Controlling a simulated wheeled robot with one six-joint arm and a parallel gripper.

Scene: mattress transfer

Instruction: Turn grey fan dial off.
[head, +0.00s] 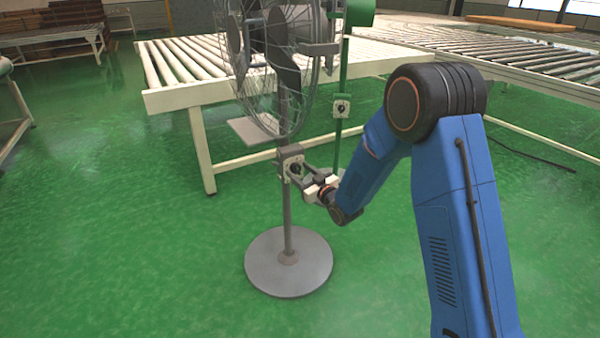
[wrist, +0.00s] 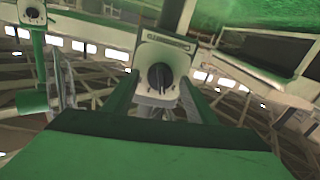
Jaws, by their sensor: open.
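The grey fan (head: 285,60) stands on a pole with a round grey base (head: 288,262). Its control box (head: 290,153) sits on the pole below the fan cage. The black dial shows in the wrist view (wrist: 160,76), on the light face of the box (wrist: 163,55). My gripper (head: 297,170) is at the box, with its fingers pointing at the dial. In the wrist view my gripper (wrist: 162,100) is open, one finger to each side below the dial. I cannot tell whether the fingers touch the dial.
A green stand with a similar dial box (head: 341,107) is behind to the right; a similar dial shows at the wrist view's upper left (wrist: 32,13). Roller conveyors (head: 185,75) stand behind the fan. The green floor (head: 130,240) is clear in front and at left.

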